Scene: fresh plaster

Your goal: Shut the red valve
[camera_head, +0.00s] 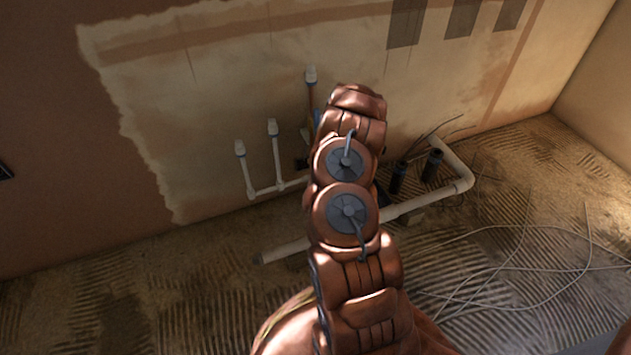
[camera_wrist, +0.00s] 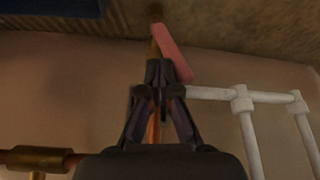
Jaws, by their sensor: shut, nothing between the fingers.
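The red valve shows in the wrist view as a flat pinkish-red handle (camera_wrist: 172,52), slanting just beyond my fingertips. A copper-coloured pipe runs behind the fingers in line with it. My gripper (camera_wrist: 160,68) is shut and empty. Its tips overlap the near end of the handle in the picture; I cannot tell whether they touch it. The valve body is mostly hidden by the fingers. In the head view my arm covers the valve and my gripper.
White pipes (camera_head: 277,165) rise along the wall left of my arm. A thick white pipe (camera_head: 435,198) crosses the floor, with dark pipe stubs (camera_head: 398,178) near it. Loose cables (camera_head: 520,262) lie on the right. A brass fitting (camera_wrist: 38,158) is at the wrist view's lower left.

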